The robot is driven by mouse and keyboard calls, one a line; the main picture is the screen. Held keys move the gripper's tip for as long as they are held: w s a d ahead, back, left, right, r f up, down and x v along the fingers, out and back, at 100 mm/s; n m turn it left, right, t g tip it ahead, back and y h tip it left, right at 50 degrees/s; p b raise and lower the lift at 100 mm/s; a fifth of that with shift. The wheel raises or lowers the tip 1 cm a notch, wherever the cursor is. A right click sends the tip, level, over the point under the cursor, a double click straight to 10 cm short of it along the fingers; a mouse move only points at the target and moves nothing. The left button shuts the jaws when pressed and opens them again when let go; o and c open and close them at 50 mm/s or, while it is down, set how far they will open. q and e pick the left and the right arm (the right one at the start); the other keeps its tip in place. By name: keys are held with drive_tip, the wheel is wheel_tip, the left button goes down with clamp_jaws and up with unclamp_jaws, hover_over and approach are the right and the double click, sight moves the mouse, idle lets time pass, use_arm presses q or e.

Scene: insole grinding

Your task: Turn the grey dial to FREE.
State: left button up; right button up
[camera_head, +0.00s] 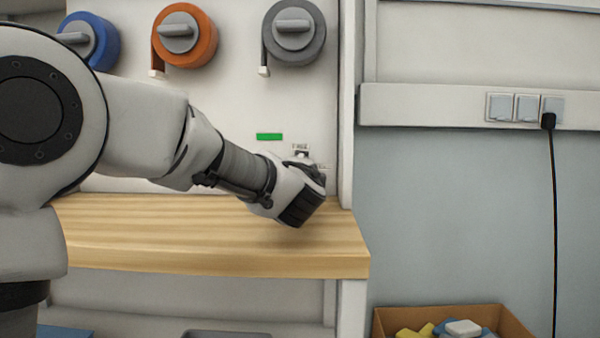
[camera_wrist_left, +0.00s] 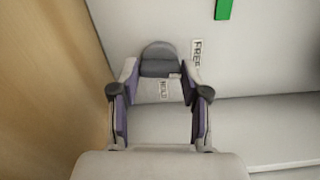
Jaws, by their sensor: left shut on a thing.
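The grey dial (camera_wrist_left: 158,52) is on the white panel, between the fingertips of my left gripper (camera_wrist_left: 160,70) in the left wrist view. The fingers are shut on the dial's grip from both sides. A FREE label (camera_wrist_left: 197,53) is to the right of the dial and a HOLD label (camera_wrist_left: 163,89) shows below it, between the fingers. I cannot tell which label the dial points at. In the head view my left gripper (camera_head: 304,172) is against the panel just above the wooden shelf and hides most of the dial. My right gripper is not in view.
A green strip (camera_head: 269,136) is on the panel above left of the gripper. Blue (camera_head: 95,42), orange (camera_head: 187,38) and grey (camera_head: 294,34) reels hang above. The wooden shelf (camera_head: 210,238) is bare. A cardboard box (camera_head: 510,323) stands at the lower right.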

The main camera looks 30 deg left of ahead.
use_arm(q)
drive_tip(key=shift+n, duration=0.7)
drive_tip(key=o, duration=1.1)
drive_tip(key=shift+o, duration=0.2)
